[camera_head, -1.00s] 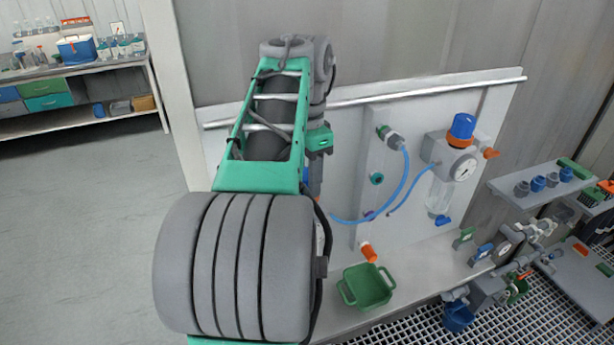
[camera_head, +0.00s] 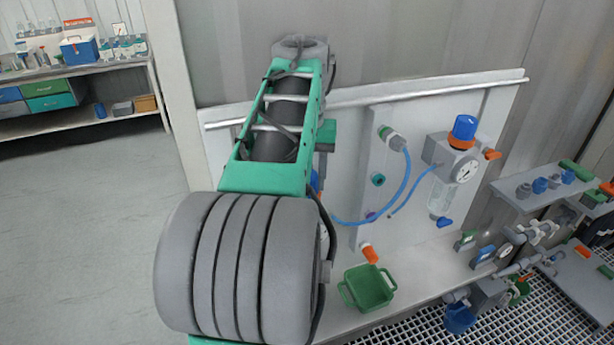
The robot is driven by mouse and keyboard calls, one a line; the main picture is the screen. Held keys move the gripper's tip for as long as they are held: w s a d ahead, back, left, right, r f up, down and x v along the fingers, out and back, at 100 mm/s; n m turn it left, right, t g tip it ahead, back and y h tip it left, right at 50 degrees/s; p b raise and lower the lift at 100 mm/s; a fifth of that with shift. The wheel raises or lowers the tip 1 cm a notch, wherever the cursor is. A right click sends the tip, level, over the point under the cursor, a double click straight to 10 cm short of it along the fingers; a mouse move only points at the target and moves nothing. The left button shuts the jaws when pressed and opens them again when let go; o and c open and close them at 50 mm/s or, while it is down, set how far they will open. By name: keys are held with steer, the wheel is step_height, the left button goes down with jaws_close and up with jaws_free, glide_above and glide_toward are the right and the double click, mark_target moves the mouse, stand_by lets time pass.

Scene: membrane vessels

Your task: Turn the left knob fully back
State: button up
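A blue knob (camera_head: 464,128) with an orange ring tops the regulator with a round gauge (camera_head: 466,171) on the right of the white wall panel. Further left, a small sliver of blue (camera_head: 316,182) and part of a pale round shape (camera_head: 323,236) show at the edge of my arm. They may belong to a second, left regulator, but my arm covers most of that area, so I cannot tell the left knob's state. My gripper is hidden behind my own arm, so its fingers and any contact with a knob cannot be seen.
A blue hose (camera_head: 404,180) loops across the panel from a grey fitting (camera_head: 391,138). A green tray (camera_head: 368,288) sits on the ledge below, near an orange-tipped fitting (camera_head: 369,252). Shelves with fittings (camera_head: 546,185) stand at right. Floor (camera_head: 90,230) at left is clear.

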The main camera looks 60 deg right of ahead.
steer(key=shift+n, duration=0.8)
steer(key=o, duration=1.4)
step_height(320, 180, up, 8)
steer(key=shift+f+p, duration=0.1)
steer(key=shift+p, duration=0.3)
